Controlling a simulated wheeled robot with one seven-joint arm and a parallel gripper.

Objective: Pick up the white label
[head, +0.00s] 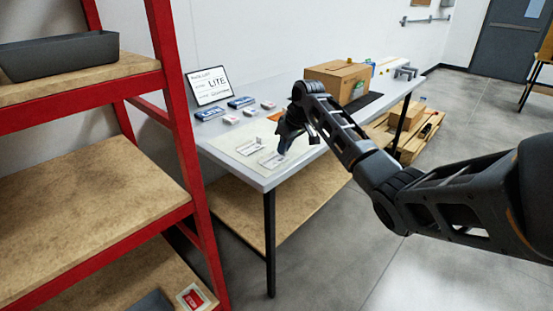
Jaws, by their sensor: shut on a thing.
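My gripper (283,150) points down over the pale mat (228,143) on the grey-white table. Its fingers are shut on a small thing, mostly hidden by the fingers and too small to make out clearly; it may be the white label. Two whitish, tray-like parts lie on the mat to the left of the gripper: one farther back (249,147) and one nearer (272,160), close beside the fingertips. I cannot tell whether the fingertips touch the mat.
Blue packs (211,114) and small pink-and-white boxes (230,120) lie along the table's back, before a white sign (209,86). A cardboard box (338,80) stands behind my arm. A red shelf rack (172,100) stands close on the left.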

